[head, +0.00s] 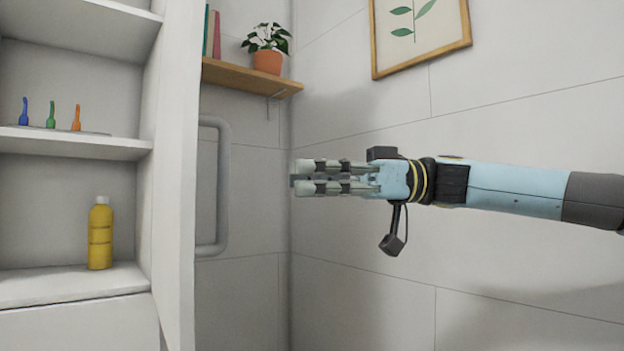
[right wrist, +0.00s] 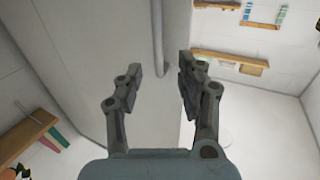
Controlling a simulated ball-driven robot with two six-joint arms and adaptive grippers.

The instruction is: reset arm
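My right gripper (head: 296,178) comes in from the right in the head view and points left, in the air in front of the pale wall. In the right wrist view its two fingers (right wrist: 159,72) are well apart with nothing between them, so it is open and empty. The cabinet door (head: 178,190) stands open at the left, with a grey bar handle (head: 222,190) on its side facing the gripper. The handle also shows in the right wrist view (right wrist: 158,45), beyond the fingers. The gripper does not touch it. My left gripper is not in view.
Cabinet shelves (head: 70,144) at the left hold a yellow bottle (head: 100,235) and small blue, green and orange items. A wooden shelf (head: 250,77) with a potted plant (head: 267,58) and a framed picture (head: 421,35) are on the walls. Space below the right arm looks clear.

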